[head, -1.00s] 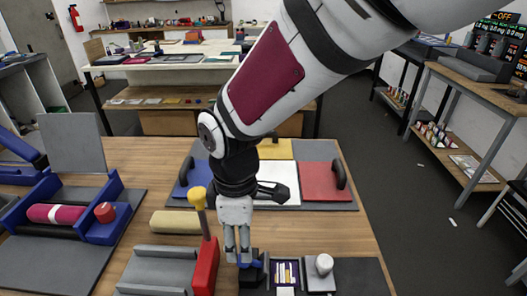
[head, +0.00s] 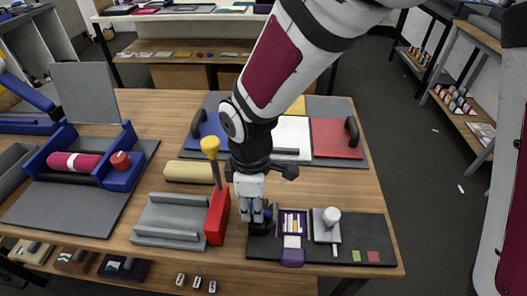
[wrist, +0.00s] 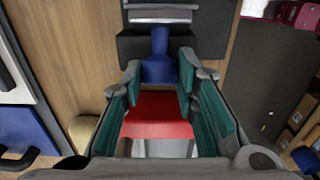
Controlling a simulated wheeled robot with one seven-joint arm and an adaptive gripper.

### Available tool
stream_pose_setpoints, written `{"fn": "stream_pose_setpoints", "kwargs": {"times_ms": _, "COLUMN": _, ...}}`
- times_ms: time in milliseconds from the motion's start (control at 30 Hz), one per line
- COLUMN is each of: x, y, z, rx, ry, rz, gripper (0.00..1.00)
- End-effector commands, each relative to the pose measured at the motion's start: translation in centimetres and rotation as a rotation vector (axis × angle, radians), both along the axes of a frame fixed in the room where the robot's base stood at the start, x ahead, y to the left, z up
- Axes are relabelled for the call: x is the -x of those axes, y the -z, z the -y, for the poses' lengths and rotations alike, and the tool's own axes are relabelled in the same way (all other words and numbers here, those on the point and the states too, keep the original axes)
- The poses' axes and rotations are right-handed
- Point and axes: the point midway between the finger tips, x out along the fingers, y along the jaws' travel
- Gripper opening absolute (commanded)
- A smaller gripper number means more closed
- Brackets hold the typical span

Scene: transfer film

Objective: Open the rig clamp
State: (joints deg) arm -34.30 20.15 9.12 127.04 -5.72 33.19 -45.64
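What looks like the rig clamp is a red block (head: 217,218) beside a grey channel (head: 172,218), with an upright, slightly tilted lever ending in a yellow knob (head: 210,145). My gripper (head: 258,214) points down just right of the red block. In the wrist view my gripper (wrist: 159,85) is open, its teal-padded fingers apart. A blue piece (wrist: 160,66) with a narrower neck shows past the fingertips, on a black base. The red block (wrist: 158,108) lies in the gap lower down. I cannot tell whether the fingers touch the blue piece.
A purple tray (head: 292,256) and a grey stand with a white round part (head: 331,216) are close right on a black mat (head: 360,226). Coloured panels with black handles lie behind, including a red panel (head: 334,140). A blue frame with a magenta roller (head: 73,162) is left.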

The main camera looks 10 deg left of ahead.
Motion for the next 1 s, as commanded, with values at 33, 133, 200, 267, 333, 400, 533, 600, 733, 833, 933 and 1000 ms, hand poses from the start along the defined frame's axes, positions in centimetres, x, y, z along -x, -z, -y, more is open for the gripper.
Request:
{"fn": "stream_pose_setpoints", "kwargs": {"times_ms": 33, "x": 0.00, "y": -0.01, "z": 0.00, "rx": 0.000, "ry": 0.000, "rz": 0.000, "gripper": 0.00}}
{"fn": "stream_pose_setpoints", "kwargs": {"times_ms": 133, "x": 0.01, "y": 0.00, "z": -0.04, "rx": 0.002, "ry": 0.000, "rz": 0.000, "gripper": 0.00}}
{"fn": "stream_pose_setpoints", "kwargs": {"times_ms": 200, "x": 0.05, "y": 0.04, "z": -0.25, "rx": 0.017, "ry": -0.002, "rz": 0.000, "gripper": 0.00}}
{"fn": "stream_pose_setpoints", "kwargs": {"times_ms": 267, "x": 0.11, "y": 0.14, "z": -0.41, "rx": 0.044, "ry": -0.004, "rz": 0.000, "gripper": 0.00}}
{"fn": "stream_pose_setpoints", "kwargs": {"times_ms": 333, "x": 0.12, "y": 0.25, "z": -0.65, "rx": 0.079, "ry": -0.005, "rz": 0.004, "gripper": 0.00}}
{"fn": "stream_pose_setpoints", "kwargs": {"times_ms": 400, "x": 0.13, "y": 0.41, "z": -0.79, "rx": 0.113, "ry": -0.004, "rz": 0.004, "gripper": 0.00}}
{"fn": "stream_pose_setpoints", "kwargs": {"times_ms": 533, "x": 0.05, "y": 0.46, "z": -0.87, "rx": 0.142, "ry": -0.001, "rz": 0.009, "gripper": 0.00}}
{"fn": "stream_pose_setpoints", "kwargs": {"times_ms": 600, "x": 0.03, "y": 0.45, "z": -0.85, "rx": 0.143, "ry": 0.000, "rz": 0.009, "gripper": 0.00}}
{"fn": "stream_pose_setpoints", "kwargs": {"times_ms": 733, "x": 0.03, "y": 0.45, "z": -0.84, "rx": 0.142, "ry": 0.001, "rz": 0.009, "gripper": 0.00}}
{"fn": "stream_pose_setpoints", "kwargs": {"times_ms": 833, "x": 0.03, "y": 0.45, "z": -0.84, "rx": 0.142, "ry": 0.000, "rz": 0.009, "gripper": 0.39}}
{"fn": "stream_pose_setpoints", "kwargs": {"times_ms": 933, "x": 0.03, "y": 0.45, "z": -0.83, "rx": 0.142, "ry": 0.000, "rz": 0.009, "gripper": 0.47}}
{"fn": "stream_pose_setpoints", "kwargs": {"times_ms": 1000, "x": 0.03, "y": 0.45, "z": -0.83, "rx": 0.142, "ry": 0.000, "rz": 0.009, "gripper": 0.47}}
